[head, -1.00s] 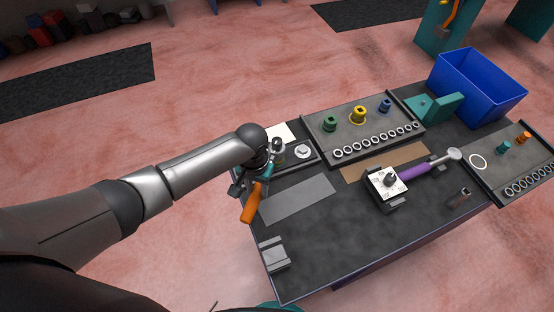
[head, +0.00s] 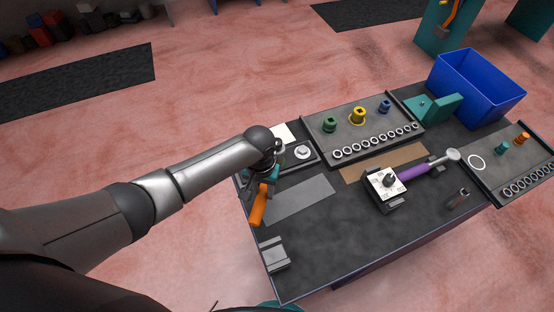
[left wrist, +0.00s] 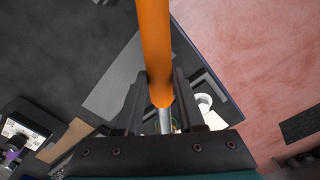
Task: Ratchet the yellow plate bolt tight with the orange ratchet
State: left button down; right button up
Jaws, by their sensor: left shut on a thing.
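My left gripper (head: 264,184) is at the left end of the workbench, shut on the orange ratchet (head: 259,205). The ratchet's orange handle also fills the upper middle of the left wrist view (left wrist: 156,50), between the gripper's two dark fingers (left wrist: 160,104). Its metal shank continues below the handle there, but its head is hidden behind the gripper. A dark plate (head: 318,160) with a pale bolt or washer (head: 303,152) lies beside the gripper. I cannot make out the yellow plate bolt or whether the ratchet sits on it. My right gripper is not in view.
A tray with green (head: 330,125), yellow (head: 358,116) and blue (head: 385,106) sockets stands behind. A white-topped block (head: 386,182) with a purple-handled tool (head: 413,172) sits mid-bench. A blue bin (head: 478,88) is at the back right.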

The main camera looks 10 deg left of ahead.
pick_arm(q)
jog(key=shift+d+r, duration=0.1)
jog(key=shift+d, duration=0.2)
dwell(0.4)
jog(key=shift+w+d+n+p, duration=0.1)
jog(key=shift+d+n+p, duration=0.2)
jog(key=shift+d+n, duration=0.35)
jog(key=shift+r, duration=0.35)
jog(key=shift+d+n, duration=0.2)
jog(key=shift+n, duration=0.05)
dwell(0.5)
jog(key=shift+d, duration=0.25)
jog(key=shift+r, duration=2.2)
dwell(0.5)
jog(key=shift+r, duration=2)
